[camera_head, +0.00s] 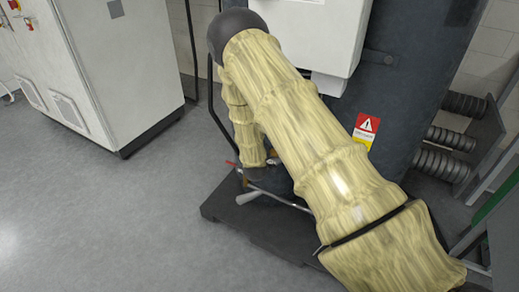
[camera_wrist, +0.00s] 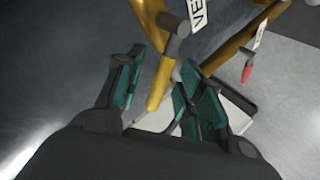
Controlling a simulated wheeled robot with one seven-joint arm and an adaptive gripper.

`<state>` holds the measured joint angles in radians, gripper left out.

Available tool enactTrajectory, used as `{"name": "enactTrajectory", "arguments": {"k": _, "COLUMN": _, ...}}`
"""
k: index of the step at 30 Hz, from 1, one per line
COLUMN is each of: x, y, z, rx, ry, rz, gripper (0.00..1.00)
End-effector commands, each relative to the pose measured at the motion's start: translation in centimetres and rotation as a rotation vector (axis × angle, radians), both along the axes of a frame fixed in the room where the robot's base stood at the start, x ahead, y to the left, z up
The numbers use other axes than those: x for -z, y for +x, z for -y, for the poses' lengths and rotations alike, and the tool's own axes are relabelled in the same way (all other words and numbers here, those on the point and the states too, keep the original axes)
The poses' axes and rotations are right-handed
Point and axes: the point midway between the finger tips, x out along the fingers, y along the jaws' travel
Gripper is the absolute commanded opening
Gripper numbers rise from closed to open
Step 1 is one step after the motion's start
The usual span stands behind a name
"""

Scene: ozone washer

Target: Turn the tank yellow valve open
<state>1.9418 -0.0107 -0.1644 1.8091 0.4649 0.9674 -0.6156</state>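My gripper (camera_wrist: 163,60) is open in the wrist view, with its teal-padded fingers spread apart. A yellow bar (camera_wrist: 159,84) shows between the fingertips, close to the right one. Whether it touches a finger or lies just beyond, I cannot tell. A grey rounded fitting (camera_wrist: 173,43) sits by this bar, near the right fingertip. More yellow pipes (camera_wrist: 148,14) run behind it, but I cannot tell for sure which part is the tank's yellow valve. In the head view my covered arm hides most of the gripper and the work area.
A small red handle (camera_wrist: 247,74) hangs right of the yellow pipes, beside a white tag (camera_wrist: 261,33). A partly cut-off lettered label (camera_wrist: 200,12) is above. In the head view a white cabinet (camera_head: 125,75) stands left, with open grey floor (camera_head: 100,220) before it. A dark column (camera_head: 410,80) stands right.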

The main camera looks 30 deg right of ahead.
Motion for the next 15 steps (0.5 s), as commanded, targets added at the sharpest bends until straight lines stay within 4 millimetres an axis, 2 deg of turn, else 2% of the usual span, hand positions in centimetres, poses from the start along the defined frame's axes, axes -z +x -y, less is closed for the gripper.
{"name": "enactTrajectory", "arguments": {"k": 8, "x": -0.5, "y": -0.6, "z": -0.5, "rx": -0.002, "ry": -0.001, "rz": 0.002, "gripper": 0.38}}
{"name": "enactTrajectory", "arguments": {"k": 15, "x": -2.0, "y": -3.7, "z": -2.3, "rx": -0.002, "ry": -0.001, "rz": 0.001, "gripper": 0.38}}
